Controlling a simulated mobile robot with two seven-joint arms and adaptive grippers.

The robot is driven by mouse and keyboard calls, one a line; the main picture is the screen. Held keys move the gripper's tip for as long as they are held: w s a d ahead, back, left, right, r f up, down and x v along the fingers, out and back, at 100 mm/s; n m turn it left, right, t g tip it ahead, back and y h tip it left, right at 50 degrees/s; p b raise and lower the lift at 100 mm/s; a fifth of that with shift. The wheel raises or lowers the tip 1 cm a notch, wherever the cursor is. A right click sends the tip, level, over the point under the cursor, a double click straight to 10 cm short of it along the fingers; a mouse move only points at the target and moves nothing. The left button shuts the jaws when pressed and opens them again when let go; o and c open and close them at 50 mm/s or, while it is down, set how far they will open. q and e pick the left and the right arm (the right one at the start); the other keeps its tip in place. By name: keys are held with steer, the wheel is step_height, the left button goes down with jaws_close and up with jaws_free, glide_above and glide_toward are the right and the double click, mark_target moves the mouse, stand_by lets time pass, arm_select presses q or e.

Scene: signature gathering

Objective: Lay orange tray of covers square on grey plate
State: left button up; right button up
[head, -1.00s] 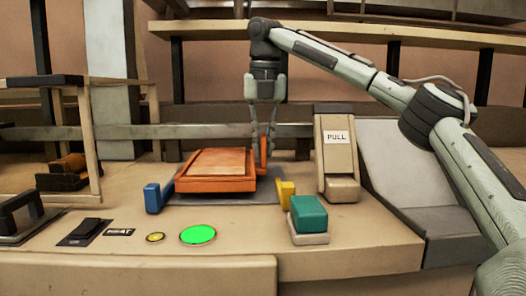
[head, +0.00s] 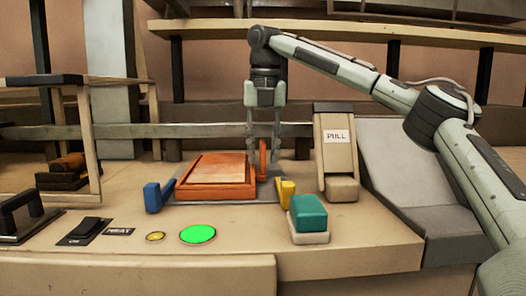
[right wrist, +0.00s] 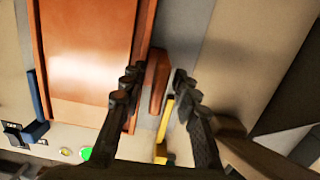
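The orange tray (head: 215,194) with a paler top lies on the grey plate (head: 268,190), between a blue corner piece (head: 153,198) on the left and a yellow one (head: 286,192) on the right. It looks flat and roughly in line with the plate. In the right wrist view, the tray (right wrist: 85,60) has its upright orange handle (right wrist: 156,80) on its right side. My right gripper (head: 264,152) is over that handle with its fingers apart, one on each side. A gap shows beside the handle. My left gripper is out of view.
A teal-topped block (head: 308,213) stands in front of the yellow piece. A beige PULL unit (head: 335,150) stands right of the gripper. A lit green button (head: 198,234) and black switch (head: 84,231) are at the front. A wooden frame (head: 95,140) stands left.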

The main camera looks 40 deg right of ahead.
steer(key=shift+s+a+r, duration=0.1)
steer(key=shift+s+r, duration=0.1)
steer(key=shift+r, duration=1.8)
steer(key=shift+s+a+r, duration=0.15)
steer(key=shift+s+r, duration=0.1)
steer(key=shift+r, duration=1.75)
steer(key=shift+s+a+r, duration=0.1)
steer(key=shift+s+r, duration=0.1)
steer(key=shift+r, duration=1.8)
